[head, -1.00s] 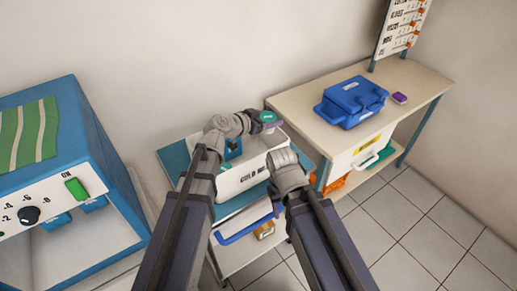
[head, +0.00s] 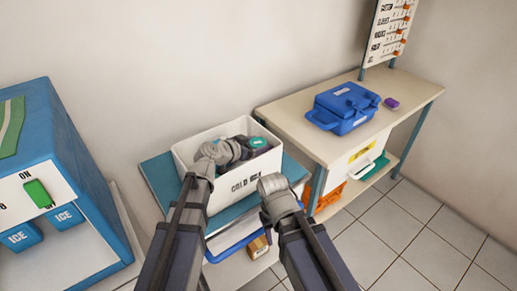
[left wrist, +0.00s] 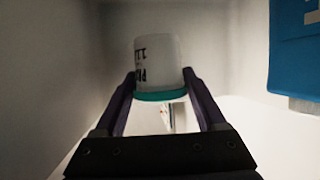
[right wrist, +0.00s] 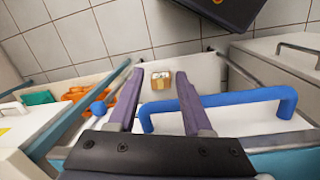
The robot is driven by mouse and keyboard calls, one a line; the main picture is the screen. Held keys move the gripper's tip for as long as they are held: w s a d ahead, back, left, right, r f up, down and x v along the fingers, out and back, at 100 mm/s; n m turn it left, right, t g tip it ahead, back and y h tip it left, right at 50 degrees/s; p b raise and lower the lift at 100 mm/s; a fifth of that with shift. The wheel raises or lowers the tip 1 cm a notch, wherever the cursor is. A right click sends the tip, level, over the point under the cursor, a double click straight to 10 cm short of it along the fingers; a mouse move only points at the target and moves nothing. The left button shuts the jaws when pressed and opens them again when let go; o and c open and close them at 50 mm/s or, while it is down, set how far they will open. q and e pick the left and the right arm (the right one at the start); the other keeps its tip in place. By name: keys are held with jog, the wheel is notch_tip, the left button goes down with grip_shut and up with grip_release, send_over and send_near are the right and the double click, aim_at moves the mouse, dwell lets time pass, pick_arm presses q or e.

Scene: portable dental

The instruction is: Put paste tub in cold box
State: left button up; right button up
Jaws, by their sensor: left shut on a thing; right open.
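The paste tub, white with a teal lid and dark lettering, shows in the left wrist view (left wrist: 158,65) between my left fingers. Its teal lid shows in the head view (head: 258,143). My left gripper (left wrist: 160,92) is shut on the tub and is down inside the cold box, a white open-topped box (head: 239,186) with lettering on its front. Whether the tub touches the floor cannot be told. My right gripper (right wrist: 160,92) is open and empty, in front of the box.
The cold box stands on a blue-topped cart (head: 158,183) with a blue handle (right wrist: 220,108). To the right is a table (head: 290,118) with a blue case (head: 345,108) and a purple block (head: 391,103). A blue ice machine (head: 62,130) stands at the left.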

aim_at(254, 144)
pick_arm(q)
jog(key=shift+r, duration=0.1)
jog(key=shift+f+b, duration=0.6)
jog(key=shift+f, duration=0.05)
jog(key=o, duration=1.5)
jog(key=shift+r, duration=0.1)
jog(key=shift+r+p, duration=0.4)
jog(key=shift+p, duration=0.05)
jog(key=p+v, duration=0.3)
jog(key=v, duration=0.4)
jog(key=shift+s+r, duration=0.1)
jog(key=shift+r, duration=0.15)
jog(key=shift+s+a, duration=0.15)
